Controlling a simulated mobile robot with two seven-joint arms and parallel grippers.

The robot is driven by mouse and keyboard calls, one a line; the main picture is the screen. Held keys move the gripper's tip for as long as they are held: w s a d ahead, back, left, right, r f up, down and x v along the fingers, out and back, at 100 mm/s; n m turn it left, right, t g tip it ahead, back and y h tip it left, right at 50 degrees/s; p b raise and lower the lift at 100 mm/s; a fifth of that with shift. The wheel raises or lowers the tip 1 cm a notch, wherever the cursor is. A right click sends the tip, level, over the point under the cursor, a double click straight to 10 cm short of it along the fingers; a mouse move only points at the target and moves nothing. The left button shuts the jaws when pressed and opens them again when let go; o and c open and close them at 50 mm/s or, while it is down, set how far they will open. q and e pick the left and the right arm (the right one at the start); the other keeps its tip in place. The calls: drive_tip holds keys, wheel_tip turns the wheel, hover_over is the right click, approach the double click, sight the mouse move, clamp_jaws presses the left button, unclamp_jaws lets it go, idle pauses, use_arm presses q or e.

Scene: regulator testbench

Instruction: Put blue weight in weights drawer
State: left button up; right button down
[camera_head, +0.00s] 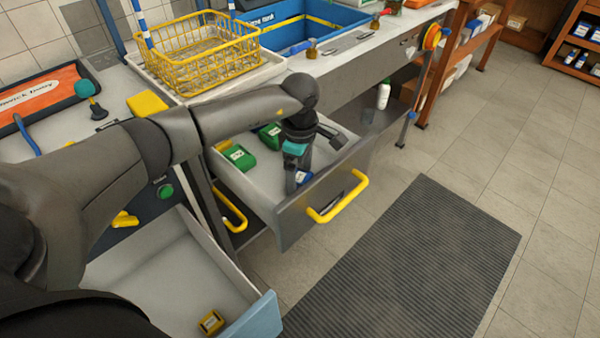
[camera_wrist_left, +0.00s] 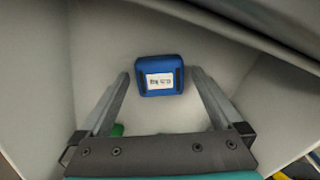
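The blue weight (camera_wrist_left: 160,80) is a small blue block with a white label. In the wrist view it lies on a pale drawer floor between the fingertips of my left gripper (camera_wrist_left: 161,82), with a gap on each side. My left gripper is open. In the head view the gripper (camera_head: 296,180) points down into the open drawer with the yellow handle (camera_head: 338,198), and the blue weight (camera_head: 304,176) shows beside its fingers, partly hidden. Green weights (camera_head: 238,156) lie in the same drawer. My right gripper is not in view.
A lower open drawer (camera_head: 262,318) at the bottom left holds a yellow weight (camera_head: 211,322). A yellow wire basket (camera_head: 203,45) and a blue bin (camera_head: 296,28) stand on the bench. A dark ribbed mat (camera_head: 410,260) lies on the clear floor.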

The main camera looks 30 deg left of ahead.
sight(300, 177)
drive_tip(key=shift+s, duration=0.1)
use_arm(q)
drive_tip(key=shift+r, duration=0.2)
wheel_tip(300, 177, up, 12)
drive_tip(key=p, duration=0.3)
drive_tip(key=shift+p, duration=0.35)
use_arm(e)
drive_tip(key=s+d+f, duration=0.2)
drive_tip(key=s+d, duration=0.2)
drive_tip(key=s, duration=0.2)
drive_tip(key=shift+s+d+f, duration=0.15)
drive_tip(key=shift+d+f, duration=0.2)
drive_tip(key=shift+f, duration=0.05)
